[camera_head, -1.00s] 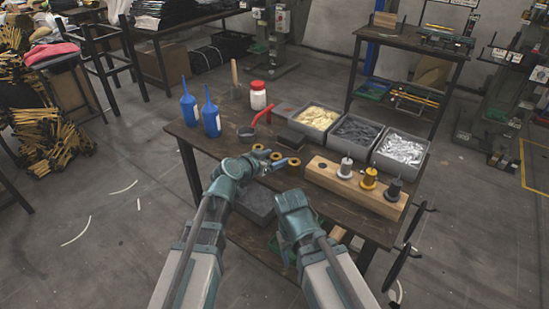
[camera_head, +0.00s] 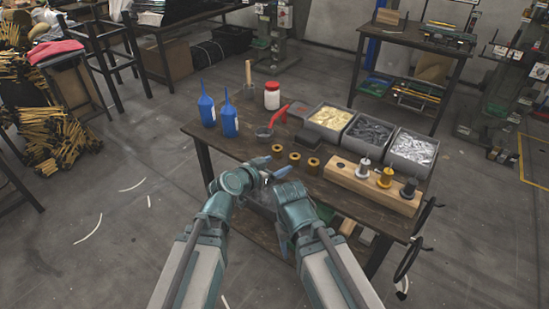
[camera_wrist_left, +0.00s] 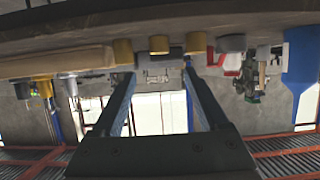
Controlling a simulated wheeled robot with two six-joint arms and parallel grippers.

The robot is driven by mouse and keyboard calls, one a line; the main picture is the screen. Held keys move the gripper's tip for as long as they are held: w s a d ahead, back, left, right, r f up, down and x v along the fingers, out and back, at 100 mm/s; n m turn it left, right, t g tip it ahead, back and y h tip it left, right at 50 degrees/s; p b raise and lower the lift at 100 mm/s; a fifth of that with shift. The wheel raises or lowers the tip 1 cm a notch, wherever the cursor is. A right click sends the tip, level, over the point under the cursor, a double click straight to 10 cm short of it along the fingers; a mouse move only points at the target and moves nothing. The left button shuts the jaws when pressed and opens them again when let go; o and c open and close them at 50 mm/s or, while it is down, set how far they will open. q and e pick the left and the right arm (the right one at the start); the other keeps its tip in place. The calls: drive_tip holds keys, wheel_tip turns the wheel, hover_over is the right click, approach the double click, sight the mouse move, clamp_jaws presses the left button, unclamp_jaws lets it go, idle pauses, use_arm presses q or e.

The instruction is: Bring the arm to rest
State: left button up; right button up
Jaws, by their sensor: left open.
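My left gripper (camera_head: 274,175) is over the near edge of the wooden table, pointing right. Its two fingers are apart with nothing between them, as the left wrist view (camera_wrist_left: 160,98) also shows. Three brass-coloured rings (camera_head: 294,158) stand in a row on the table just beyond it, apart from the fingers. They also show in the left wrist view (camera_wrist_left: 159,45), which looks upside down. My right arm's wrist (camera_head: 295,205) is bent down at the table's near edge. Its fingers are mostly hidden, so I cannot tell their state.
A wooden block (camera_head: 350,180) with several pegs stands at the table's (camera_head: 225,150) right. Three grey bins (camera_head: 358,147) of small parts line the back. Two blue bottles (camera_head: 230,120), a white jar (camera_head: 272,96) and a red-handled tool (camera_head: 279,115) stand at the left and back.

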use_arm(q)
drive_tip(key=shift+s+a+r, duration=0.1)
drive_tip(key=shift+s+a, duration=0.05)
drive_tip(key=shift+s, duration=0.15)
